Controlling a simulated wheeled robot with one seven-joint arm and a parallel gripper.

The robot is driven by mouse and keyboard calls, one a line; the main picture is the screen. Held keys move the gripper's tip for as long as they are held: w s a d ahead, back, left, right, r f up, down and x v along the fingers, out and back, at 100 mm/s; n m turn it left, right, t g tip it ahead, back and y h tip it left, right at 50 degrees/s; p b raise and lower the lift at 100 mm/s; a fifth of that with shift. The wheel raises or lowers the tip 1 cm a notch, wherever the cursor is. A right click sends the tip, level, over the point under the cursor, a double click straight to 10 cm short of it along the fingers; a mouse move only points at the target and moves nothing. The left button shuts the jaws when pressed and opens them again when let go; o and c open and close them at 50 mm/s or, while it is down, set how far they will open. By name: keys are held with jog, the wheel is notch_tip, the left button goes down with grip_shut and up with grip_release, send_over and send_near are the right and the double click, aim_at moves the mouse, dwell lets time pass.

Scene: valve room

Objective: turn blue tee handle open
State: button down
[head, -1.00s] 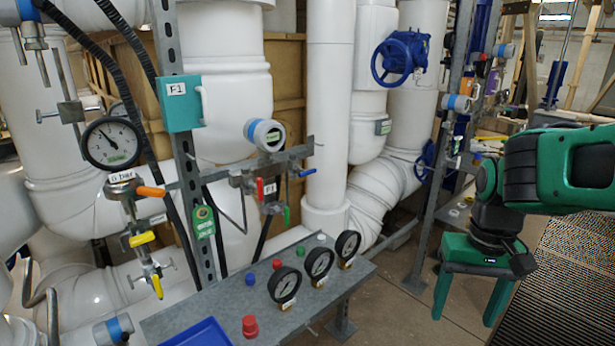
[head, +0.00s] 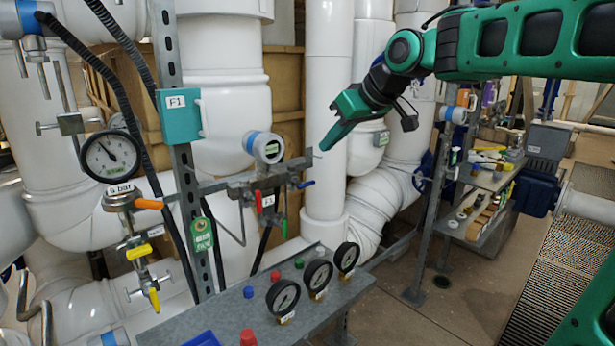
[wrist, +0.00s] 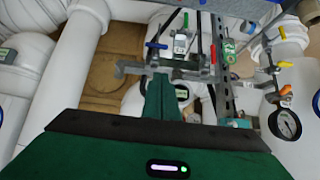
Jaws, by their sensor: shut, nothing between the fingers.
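The blue tee handle (head: 305,184) is a small lever at the right end of the grey manifold (head: 240,182). In the head view it points right, tilted slightly up. In the wrist view the blue handle (wrist: 156,45) lies just beyond my fingertips and a little left. My gripper (head: 325,146) is shut and empty, its fingers pointing down and left, above and right of the handle in the head view. The shut fingers also show in the wrist view (wrist: 161,88). I see no contact with the handle; the gap in depth is hard to judge.
A red handle (head: 258,202) and a green handle (head: 284,228) hang from the same manifold. A display sensor (head: 266,147) sits above it. Below is a grey panel (head: 228,314) with several gauges and knobs. A white vertical pipe (head: 325,200) stands behind my gripper.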

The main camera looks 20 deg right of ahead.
send_near(304, 183)
jog(key=w+a+f, duration=0.2)
jog(key=w+a, duration=0.1)
jog(key=w, duration=0.1)
jog(key=shift+d+f, duration=0.25)
jog(key=shift+f, duration=0.7)
jog(key=shift+d, duration=0.1)
